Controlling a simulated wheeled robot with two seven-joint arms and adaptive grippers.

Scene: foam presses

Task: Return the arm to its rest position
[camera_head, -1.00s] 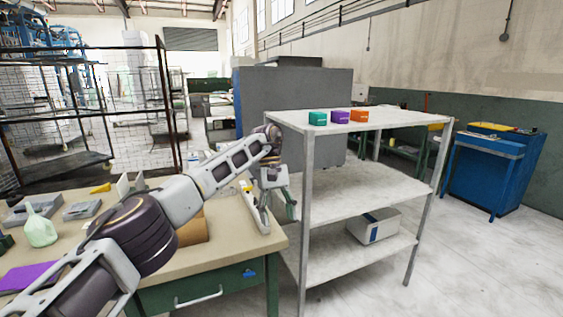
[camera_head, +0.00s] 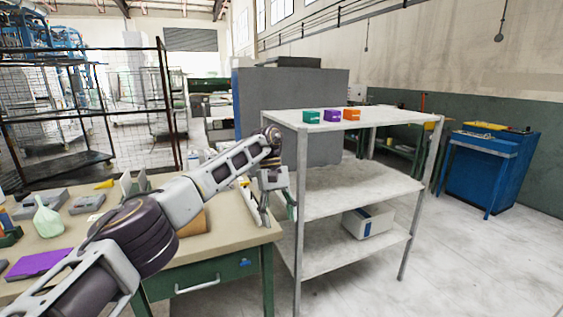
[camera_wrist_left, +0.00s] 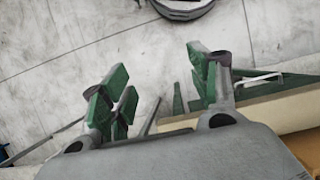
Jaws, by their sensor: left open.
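My left arm comes in from the left over the workbench. My right gripper is not in view.
The workbench (camera_head: 225,240) carries a pale green bottle (camera_head: 48,220), a purple sheet (camera_head: 38,264) and grey trays. A white box (camera_head: 368,221) sits on the bottom shelf.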

